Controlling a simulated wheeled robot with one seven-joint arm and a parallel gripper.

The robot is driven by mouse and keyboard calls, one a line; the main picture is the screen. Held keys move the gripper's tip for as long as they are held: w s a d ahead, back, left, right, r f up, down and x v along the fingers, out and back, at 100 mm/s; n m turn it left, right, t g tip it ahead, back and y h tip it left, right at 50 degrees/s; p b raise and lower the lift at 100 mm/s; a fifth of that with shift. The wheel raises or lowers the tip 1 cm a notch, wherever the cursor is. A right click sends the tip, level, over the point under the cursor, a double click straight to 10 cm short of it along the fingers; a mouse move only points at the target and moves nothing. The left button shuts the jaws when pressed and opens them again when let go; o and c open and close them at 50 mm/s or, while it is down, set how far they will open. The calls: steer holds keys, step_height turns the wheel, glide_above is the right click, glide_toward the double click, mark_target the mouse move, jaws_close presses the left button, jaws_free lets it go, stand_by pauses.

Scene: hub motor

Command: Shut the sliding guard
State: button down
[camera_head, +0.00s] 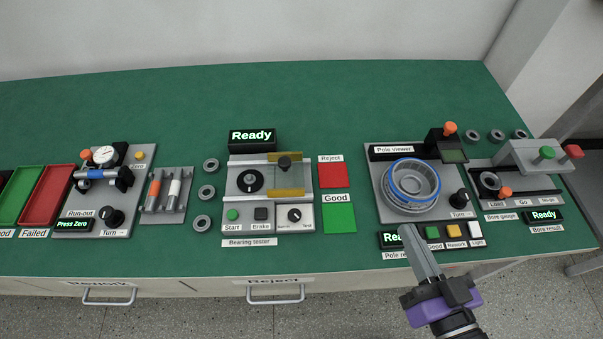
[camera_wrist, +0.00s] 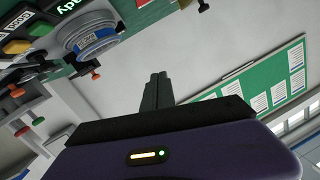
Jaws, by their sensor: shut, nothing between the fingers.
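The tester's display reads Ready. My gripper (camera_head: 407,232) is shut and empty, at the front edge of the bench near the pole viewer, well to the right of the guard and nearer the front. My gripper's fingers (camera_wrist: 157,80) are together in the wrist view, where I cannot make out the guard.
The pole viewer (camera_head: 384,205) holds a blue-rimmed ring (camera_head: 415,182), also in the wrist view (camera_wrist: 92,40). The bore gauge (camera_head: 525,195) stands right. Green Good (camera_head: 339,219) and red Reject (camera_head: 332,175) pads lie between tester and viewer. Loose rings (camera_head: 207,192) lie left. Bench behind is clear.

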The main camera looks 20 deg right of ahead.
steer(key=w+d+f+m+b, duration=0.2)
steer(key=w+f+m, duration=0.15)
steer(key=w, duration=0.35)
steer(key=m+g+y+p, duration=0.1)
steer(key=m+y+p, duration=0.1)
steer(key=m+y, duration=0.45)
glide_toward(302, 177)
steer(key=w+r+n+y, duration=0.1)
steer(key=w+r, duration=0.2)
steer(key=w, duration=0.5)
steer(key=shift+w+a+f+p, duration=0.15)
steer(key=shift+w+a+p, duration=0.1)
steer(key=shift+a, duration=0.15)
steer(key=shift+w+a+f+p, duration=0.15)
steer(key=shift+a+p, duration=0.05)
steer(key=shift+a, duration=0.15)
steer(key=shift+w+a+f, duration=0.2)
steer(key=shift+w+a, duration=0.05)
steer(key=shift+a, duration=0.35)
